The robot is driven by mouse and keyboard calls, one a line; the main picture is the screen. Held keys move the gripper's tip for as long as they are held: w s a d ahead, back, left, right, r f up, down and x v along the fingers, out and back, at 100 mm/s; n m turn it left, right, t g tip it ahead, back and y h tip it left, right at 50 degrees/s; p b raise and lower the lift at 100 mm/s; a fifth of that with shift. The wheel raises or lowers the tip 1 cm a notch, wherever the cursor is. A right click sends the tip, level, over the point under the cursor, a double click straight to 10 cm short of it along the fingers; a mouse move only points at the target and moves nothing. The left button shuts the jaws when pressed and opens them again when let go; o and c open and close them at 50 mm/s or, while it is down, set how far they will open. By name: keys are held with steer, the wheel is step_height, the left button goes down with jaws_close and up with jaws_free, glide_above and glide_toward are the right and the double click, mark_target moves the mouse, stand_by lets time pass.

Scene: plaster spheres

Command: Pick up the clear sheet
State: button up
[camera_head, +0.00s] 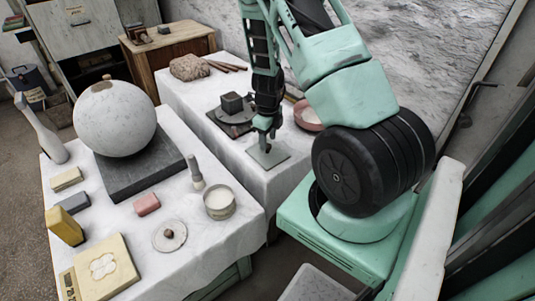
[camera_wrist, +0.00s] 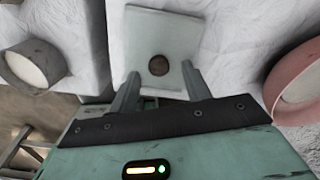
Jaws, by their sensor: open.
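The clear sheet (camera_head: 278,157) lies flat near the front edge of the white-covered back table, a thin greenish, see-through square. My gripper (camera_head: 266,146) points down just over the sheet. In the wrist view my gripper (camera_wrist: 160,76) is open and empty, its two fingers spread at the sheet's near end. Contact with the sheet cannot be told.
A pink bowl (camera_head: 307,117) stands right of the sheet. A dark block (camera_head: 232,103) sits on dark plates to its left, behind. The front table holds a large plaster sphere (camera_head: 114,119) on a dark slab, a round tin (camera_head: 219,203) and several small blocks.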

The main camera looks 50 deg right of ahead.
steer(key=shift+a+f, duration=0.1)
steer(key=shift+f, duration=1.3)
jaws_close()
